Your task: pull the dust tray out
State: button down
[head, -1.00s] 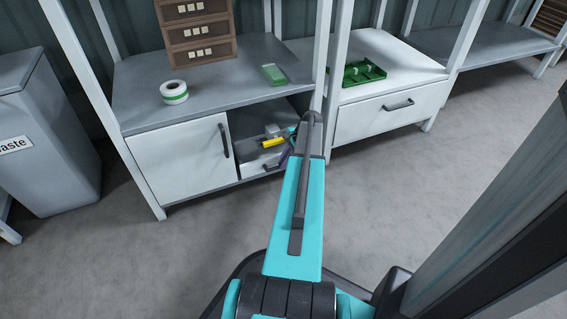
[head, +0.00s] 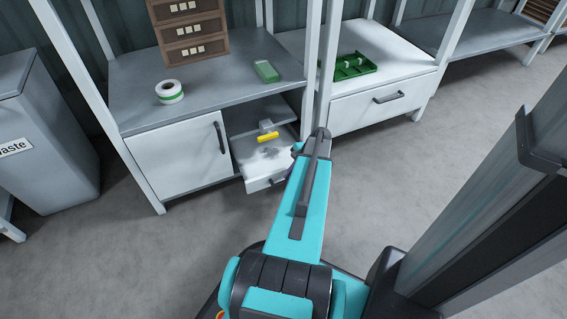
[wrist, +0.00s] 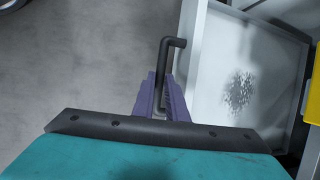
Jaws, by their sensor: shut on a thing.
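The dust tray (head: 257,163) is a shallow white tray standing partly out of the open bay on the right of the low cabinet. A grey patch of dust lies on its floor. In the wrist view the tray (wrist: 203,92) shows its white front wall and a dark bar handle (wrist: 172,43). My gripper (wrist: 162,98) has its purple fingers shut on that handle. In the head view my arm partly hides the handle and the fingers.
A yellow piece (head: 267,136) sits in the bay above the tray. A white cabinet door (head: 180,158) is shut on the left. A white leg post stands close to my arm. The grey floor in front is clear. A waste bin (head: 45,130) stands at far left.

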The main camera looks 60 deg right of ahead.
jog(key=s+a+p, duration=0.3)
jog(key=s+a, duration=0.6)
jog(key=s, duration=0.4)
jog(key=shift+a+p, duration=0.2)
jog(key=shift+p, duration=0.15)
jog(key=c, duration=1.8)
grip_release()
jog(key=shift+w, duration=0.1)
jog(key=shift+o, duration=0.2)
jog(key=shift+r, duration=0.15)
jog(key=p+v, duration=0.4)
jog(key=v, duration=0.9)
jog(key=shift+r, duration=0.25)
jog(key=shift+d, duration=0.15)
